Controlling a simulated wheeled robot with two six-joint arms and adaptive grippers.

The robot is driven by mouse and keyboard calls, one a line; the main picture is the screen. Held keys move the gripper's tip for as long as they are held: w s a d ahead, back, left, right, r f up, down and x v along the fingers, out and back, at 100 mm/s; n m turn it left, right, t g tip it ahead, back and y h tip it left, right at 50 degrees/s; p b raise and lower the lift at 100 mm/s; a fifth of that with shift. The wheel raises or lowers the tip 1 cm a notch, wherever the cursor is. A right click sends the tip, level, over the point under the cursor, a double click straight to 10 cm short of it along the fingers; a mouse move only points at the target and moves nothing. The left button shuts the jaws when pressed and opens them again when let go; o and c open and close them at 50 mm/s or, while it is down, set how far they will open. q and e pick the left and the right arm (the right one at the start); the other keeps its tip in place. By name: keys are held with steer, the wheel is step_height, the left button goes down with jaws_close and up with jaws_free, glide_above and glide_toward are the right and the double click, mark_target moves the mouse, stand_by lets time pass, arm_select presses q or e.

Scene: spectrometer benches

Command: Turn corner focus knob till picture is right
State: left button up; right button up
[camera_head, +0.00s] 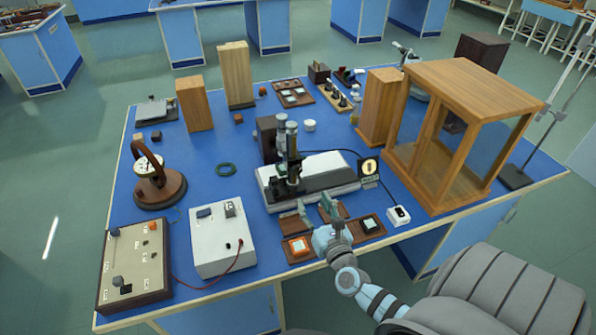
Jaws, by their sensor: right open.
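A spectrometer-like instrument with upright grey tubes (289,150) stands on a white and black base (325,178) mid-table. A small dark plate with a pale round picture (370,167) stands at its right end; its detail is too small to judge. I cannot tell which knob is the focus knob. My right gripper (317,212) is open and empty above the front edge, just in front of the instrument base, apart from these knobs. My left gripper is out of view.
A white box (222,238) and a round brown-based device (157,178) stand left. A wooden frame cabinet (455,125) fills the right.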

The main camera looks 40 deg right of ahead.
mark_target(298, 172)
steer(key=b+x, duration=0.2)
steer(key=x, duration=1.1)
steer(key=shift+f, duration=0.1)
steer(key=shift+s, duration=0.1)
steer(key=shift+c, duration=1)
jaws_close()
